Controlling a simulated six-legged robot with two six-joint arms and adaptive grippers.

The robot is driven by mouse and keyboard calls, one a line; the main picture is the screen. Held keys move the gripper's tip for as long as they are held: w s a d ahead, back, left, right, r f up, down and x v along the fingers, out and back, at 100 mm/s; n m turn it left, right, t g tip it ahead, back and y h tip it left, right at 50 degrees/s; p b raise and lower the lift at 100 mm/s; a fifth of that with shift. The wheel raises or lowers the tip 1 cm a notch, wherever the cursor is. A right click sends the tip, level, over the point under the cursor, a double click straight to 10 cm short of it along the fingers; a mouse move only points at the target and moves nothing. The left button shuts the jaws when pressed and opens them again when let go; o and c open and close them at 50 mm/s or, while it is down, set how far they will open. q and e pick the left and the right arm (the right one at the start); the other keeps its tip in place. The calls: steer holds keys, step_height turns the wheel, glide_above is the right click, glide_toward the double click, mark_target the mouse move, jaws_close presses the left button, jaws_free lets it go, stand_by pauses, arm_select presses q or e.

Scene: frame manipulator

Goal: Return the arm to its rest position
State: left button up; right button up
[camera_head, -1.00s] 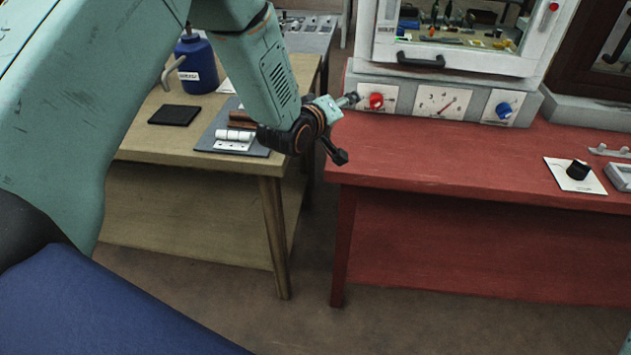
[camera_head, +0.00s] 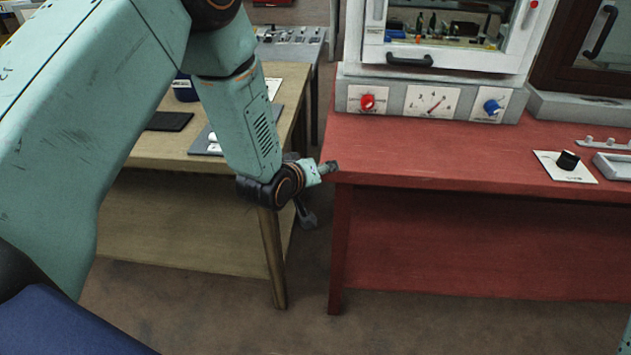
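My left arm (camera_head: 90,130) comes in from the left in teal and bends down at the elbow. Its dark wrist (camera_head: 265,190) hangs in front of the wooden table's front right corner. My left gripper (camera_head: 305,208) is small and partly hidden behind the wrist, over the gap between the two tables. I see nothing held in it, but I cannot tell whether its fingers are open or shut. A sliver of teal at the bottom right edge seems to be my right arm. My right gripper is out of view.
The red table (camera_head: 430,150) on the right bears a white cabinet with red (camera_head: 367,102) and blue (camera_head: 492,107) knobs. A floor gap separates the tables.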

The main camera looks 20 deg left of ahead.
arm_select(q)
steer(key=shift+s+d+f, duration=0.1)
steer(key=shift+f, duration=0.4)
steer(key=shift+s+a+r, duration=0.1)
steer(key=shift+s+a, duration=0.1)
steer(key=s+f+m+g, duration=0.2)
steer(key=s+f+g, duration=0.2)
steer(key=s, duration=0.9)
steer(key=s+f+m+g, duration=0.2)
steer(key=s+f+g, duration=0.2)
steer(key=s, duration=1)
steer(key=s+f+m+g+y, duration=0.1)
steer(key=s+f+m+g, duration=0.1)
steer(key=s+f, duration=0.7)
steer(key=s+g, duration=0.1)
steer(key=s, duration=0.4)
steer(key=shift+d+f+g+b, duration=0.2)
steer(key=shift+g+b, duration=0.15)
steer(key=shift+g, duration=0.05)
steer(key=shift+w, duration=0.1)
